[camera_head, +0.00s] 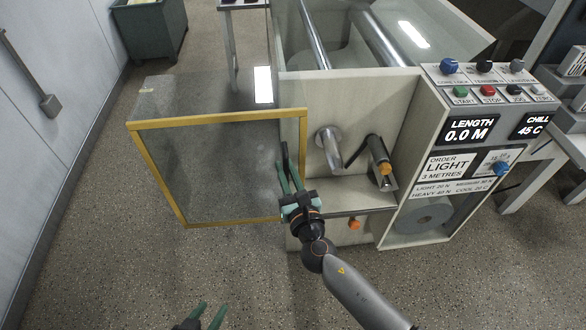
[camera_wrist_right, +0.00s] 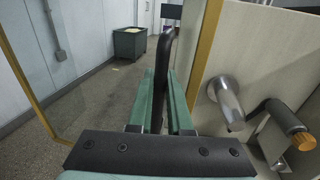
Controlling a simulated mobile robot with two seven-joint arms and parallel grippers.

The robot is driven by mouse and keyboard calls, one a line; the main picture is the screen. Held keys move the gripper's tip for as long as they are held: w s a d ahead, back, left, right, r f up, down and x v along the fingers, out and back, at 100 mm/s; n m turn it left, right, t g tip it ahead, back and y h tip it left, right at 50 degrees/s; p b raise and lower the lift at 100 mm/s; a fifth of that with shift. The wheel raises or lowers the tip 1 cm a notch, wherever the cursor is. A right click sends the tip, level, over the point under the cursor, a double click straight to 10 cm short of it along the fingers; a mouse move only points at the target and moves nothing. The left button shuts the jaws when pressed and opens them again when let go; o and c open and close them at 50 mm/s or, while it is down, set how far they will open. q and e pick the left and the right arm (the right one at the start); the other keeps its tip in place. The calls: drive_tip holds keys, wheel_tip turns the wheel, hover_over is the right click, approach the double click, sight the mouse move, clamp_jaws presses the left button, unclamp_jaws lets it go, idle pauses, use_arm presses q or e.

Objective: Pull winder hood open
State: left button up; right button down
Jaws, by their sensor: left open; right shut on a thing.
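The winder hood (camera_head: 220,165) is a clear panel in a yellow frame. In the head view it reaches from the winder's left side out over the floor, and the winder's front with its metal spindle (camera_head: 328,145) shows uncovered. My right gripper (camera_head: 289,175) is shut on the hood's black handle (camera_head: 285,155), near the frame's right edge. In the right wrist view the handle (camera_wrist_right: 165,60) stands between the green fingers (camera_wrist_right: 163,100). My left gripper (camera_head: 205,316) is low at the bottom edge of the head view, open and empty, clear of the hood.
A crank with an orange knob (camera_head: 384,168) sits right of the spindle. The control panel (camera_head: 487,80) with buttons and a length display stands further right. A green bin (camera_head: 150,35) is at the back left. The floor (camera_head: 90,220) left of the hood is clear.

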drive_tip(key=c, duration=0.8)
unclamp_jaws()
drive_tip(key=shift+c, duration=0.2)
use_arm(q)
drive_tip(key=shift+s, duration=0.1)
